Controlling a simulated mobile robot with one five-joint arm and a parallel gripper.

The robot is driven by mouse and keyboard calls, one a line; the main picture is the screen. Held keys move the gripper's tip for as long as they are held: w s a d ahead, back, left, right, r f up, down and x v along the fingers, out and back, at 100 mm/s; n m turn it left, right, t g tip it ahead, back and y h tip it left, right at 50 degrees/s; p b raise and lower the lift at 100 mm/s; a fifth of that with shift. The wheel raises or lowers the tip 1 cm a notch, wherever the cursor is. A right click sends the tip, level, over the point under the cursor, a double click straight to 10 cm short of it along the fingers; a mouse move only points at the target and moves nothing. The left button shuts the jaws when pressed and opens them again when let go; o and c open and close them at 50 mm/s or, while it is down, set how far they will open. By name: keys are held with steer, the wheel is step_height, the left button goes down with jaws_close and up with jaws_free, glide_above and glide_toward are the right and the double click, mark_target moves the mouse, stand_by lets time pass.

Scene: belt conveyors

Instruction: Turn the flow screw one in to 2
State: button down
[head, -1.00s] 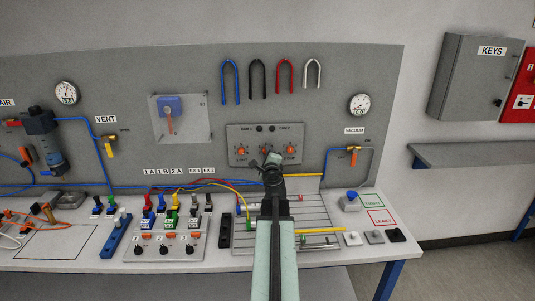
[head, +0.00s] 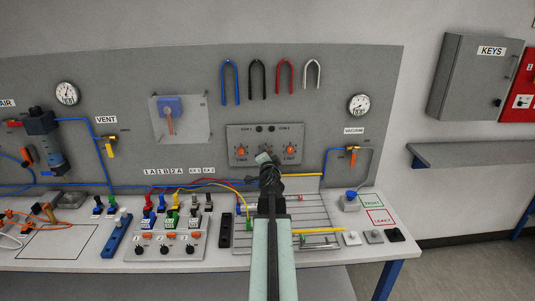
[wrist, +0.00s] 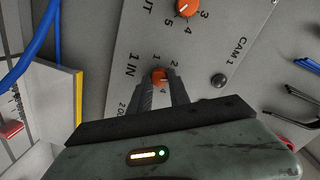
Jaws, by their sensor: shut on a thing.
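The flow screw one in is an orange knob (wrist: 160,76) on a grey panel, beside the printed "1 IN" in the wrist view. My gripper (wrist: 160,84) is shut on this knob, one finger on each side. Small scale numbers stand around it; a 1 and a 2 show just beyond the knob, but its exact pointer setting is too small to tell. In the head view my gripper (head: 263,158) is at the lower middle of the panel (head: 236,132) and hides this knob.
A second orange knob (wrist: 187,7) with its own scale, marked OUT, is close by on the panel. A black button (wrist: 218,81) sits by "CAM 1". A yellow bar (wrist: 78,98) and blue hose (wrist: 35,45) are at the left.

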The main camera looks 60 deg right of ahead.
steer(key=shift+w+a+n, duration=0.15)
steer(key=shift+n, duration=3.35)
steer(key=c, duration=1.2)
jaws_free()
steer(key=shift+c, duration=0.2)
